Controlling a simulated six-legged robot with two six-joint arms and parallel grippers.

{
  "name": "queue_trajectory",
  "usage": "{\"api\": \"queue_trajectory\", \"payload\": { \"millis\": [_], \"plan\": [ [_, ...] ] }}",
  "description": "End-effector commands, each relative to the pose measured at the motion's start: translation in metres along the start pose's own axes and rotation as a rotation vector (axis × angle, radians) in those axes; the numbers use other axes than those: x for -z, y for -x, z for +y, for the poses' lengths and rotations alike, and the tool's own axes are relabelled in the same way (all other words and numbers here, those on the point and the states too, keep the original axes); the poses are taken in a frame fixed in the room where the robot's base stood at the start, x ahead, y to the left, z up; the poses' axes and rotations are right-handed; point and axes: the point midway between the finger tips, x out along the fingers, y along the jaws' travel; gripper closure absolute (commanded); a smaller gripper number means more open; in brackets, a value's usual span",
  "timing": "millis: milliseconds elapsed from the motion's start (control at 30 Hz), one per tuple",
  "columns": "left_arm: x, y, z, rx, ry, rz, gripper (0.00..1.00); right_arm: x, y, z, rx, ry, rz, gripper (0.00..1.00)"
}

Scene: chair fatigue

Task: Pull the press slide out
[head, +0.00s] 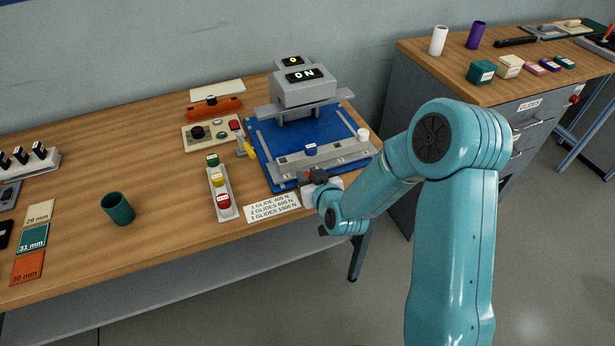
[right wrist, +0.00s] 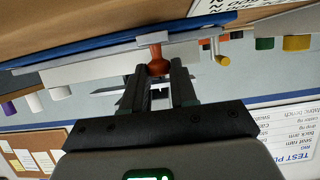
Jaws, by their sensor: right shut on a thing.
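The press (head: 303,88) stands at the back of the wooden bench, with a lit display reading "ON". Its blue base plate (head: 283,131) carries a long grey slide (head: 345,153) along the front, with a small blue piece (head: 311,149) and a white piece (head: 363,134) on it. My right gripper (head: 318,180) is at the slide's front edge. In the right wrist view, which looks upside down, my right gripper (right wrist: 160,75) is shut on an orange-red knob (right wrist: 157,55) at the slide's front. The fingers hide part of the knob. My left gripper is not in view.
A green cup (head: 118,209) stands further left. A grey cabinet (head: 465,120) stands at the right. Open floor lies before the bench.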

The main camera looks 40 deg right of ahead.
Motion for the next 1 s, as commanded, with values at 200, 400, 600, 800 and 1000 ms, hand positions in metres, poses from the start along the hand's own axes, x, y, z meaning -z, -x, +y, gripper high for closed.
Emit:
{"api": "queue_trajectory", "payload": {
  "millis": [200,400,600,800,1000],
  "plan": [
    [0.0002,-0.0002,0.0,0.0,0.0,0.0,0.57,-0.0045,0.0,-0.001,0.003,-0.001,-0.015,1.0],
    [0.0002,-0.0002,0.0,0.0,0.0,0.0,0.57,-0.0047,-0.0002,-0.0011,0.003,-0.001,-0.016,0.51],
    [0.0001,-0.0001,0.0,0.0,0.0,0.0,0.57,-0.003,0.0002,-0.0009,0.002,-0.001,-0.01,0.51],
    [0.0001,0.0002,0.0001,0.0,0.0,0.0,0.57,-0.0013,0.0007,-0.0007,0.002,0.0,-0.007,0.51],
    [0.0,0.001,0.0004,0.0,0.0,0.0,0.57,0.0033,0.0009,-0.0003,0.003,0.0,-0.006,0.51]
  ]
}}
